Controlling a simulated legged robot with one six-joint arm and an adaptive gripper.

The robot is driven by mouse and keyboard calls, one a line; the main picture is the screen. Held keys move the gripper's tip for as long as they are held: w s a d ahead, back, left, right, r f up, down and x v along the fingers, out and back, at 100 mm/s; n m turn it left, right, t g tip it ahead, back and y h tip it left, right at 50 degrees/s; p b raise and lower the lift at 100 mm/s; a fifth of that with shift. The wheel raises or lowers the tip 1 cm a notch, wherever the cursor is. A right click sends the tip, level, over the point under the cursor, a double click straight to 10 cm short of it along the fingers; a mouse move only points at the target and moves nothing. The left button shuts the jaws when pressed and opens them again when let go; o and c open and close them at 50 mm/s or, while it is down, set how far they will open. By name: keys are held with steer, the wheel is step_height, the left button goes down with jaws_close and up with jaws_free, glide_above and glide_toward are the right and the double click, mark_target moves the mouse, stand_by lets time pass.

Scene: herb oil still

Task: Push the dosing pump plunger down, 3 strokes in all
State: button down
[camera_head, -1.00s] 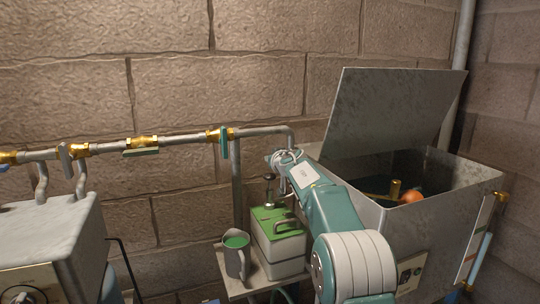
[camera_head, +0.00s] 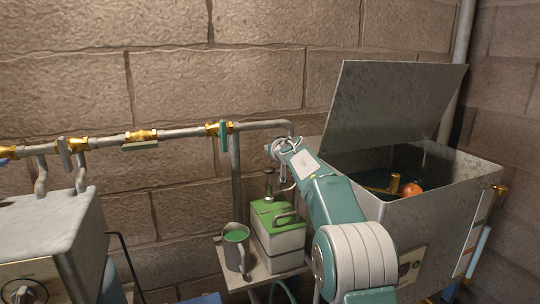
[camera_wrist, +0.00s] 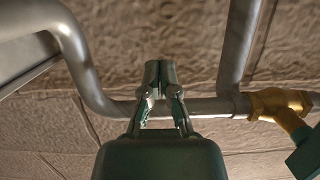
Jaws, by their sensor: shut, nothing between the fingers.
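The dosing pump is a pale box with a green top (camera_head: 278,215) on a small shelf right of the head view's centre. Its plunger (camera_head: 268,185) stands upright from the top, with a dark knob on a thin metal rod. My arm reaches in from the lower right, and its end is just above and right of the plunger. In the wrist view my gripper (camera_wrist: 160,72) is shut and empty, its fingertips together in front of the wall and pipe. The plunger does not show in the wrist view.
A grey jug of green liquid (camera_head: 236,247) stands left of the pump on the shelf. A metal pipe with brass valves (camera_head: 142,136) runs along the wall and bends down close to my wrist. An open-lidded metal tank (camera_head: 440,215) stands at the right.

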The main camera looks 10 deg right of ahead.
steer(key=f+v, duration=0.2)
steer(key=v, duration=0.7)
steer(key=shift+s+d, duration=0.25)
steer(key=shift+d, duration=0.1)
glide_above(271, 169)
step_height(271, 169, down, 3)
steer(key=shift+s+r, duration=0.1)
steer(key=shift+r, duration=0.15)
steer(key=shift+f, duration=1.9)
steer(key=shift+f, duration=2)
